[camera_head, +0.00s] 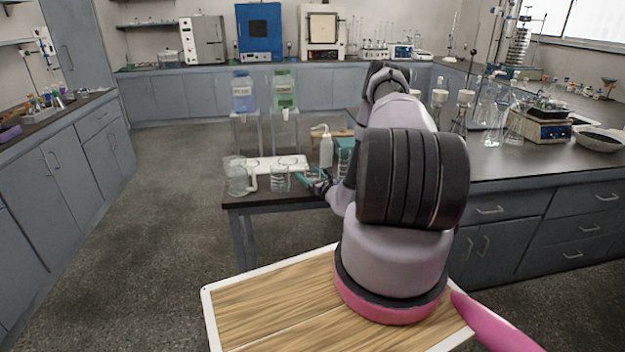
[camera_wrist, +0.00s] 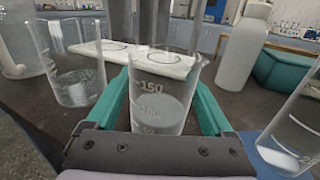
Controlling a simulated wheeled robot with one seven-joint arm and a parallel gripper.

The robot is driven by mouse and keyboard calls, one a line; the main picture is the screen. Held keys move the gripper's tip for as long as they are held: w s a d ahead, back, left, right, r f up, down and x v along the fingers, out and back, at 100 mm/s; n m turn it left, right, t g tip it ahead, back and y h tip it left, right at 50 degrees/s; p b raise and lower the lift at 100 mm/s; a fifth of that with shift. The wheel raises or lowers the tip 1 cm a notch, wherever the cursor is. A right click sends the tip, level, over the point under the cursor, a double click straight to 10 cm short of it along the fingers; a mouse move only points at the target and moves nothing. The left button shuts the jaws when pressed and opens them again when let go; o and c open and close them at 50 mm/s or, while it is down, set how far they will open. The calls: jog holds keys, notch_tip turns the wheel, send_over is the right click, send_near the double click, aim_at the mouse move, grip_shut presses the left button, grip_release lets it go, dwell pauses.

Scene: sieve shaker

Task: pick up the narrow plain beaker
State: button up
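Several clear glass beakers stand on the small dark table. One with white graduations and a "150" mark (camera_wrist: 160,95) is upright between the two teal fingers of my gripper (camera_wrist: 163,88); its upper wall is close to both fingertips, and I cannot tell whether they touch it. This beaker also shows in the head view (camera_head: 312,172), beside my gripper (camera_head: 316,184). A wider beaker (camera_wrist: 75,75) is to its left, also in the head view (camera_head: 280,179). Another glass vessel (camera_wrist: 300,125) is at the right edge of the wrist view, partly cut off. I cannot tell which is the narrow plain one.
A white plate with ringed spots (camera_head: 285,163) lies behind the beakers. A handled jug (camera_head: 237,177) is at the left. A white wash bottle (camera_head: 326,150) and a teal box (camera_wrist: 285,75) stand behind to the right. Two large bottles (camera_head: 243,92) (camera_head: 283,91) sit on stands at the back.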

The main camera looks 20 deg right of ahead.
jog(key=c, duration=1.1)
jog(key=shift+r, duration=0.2)
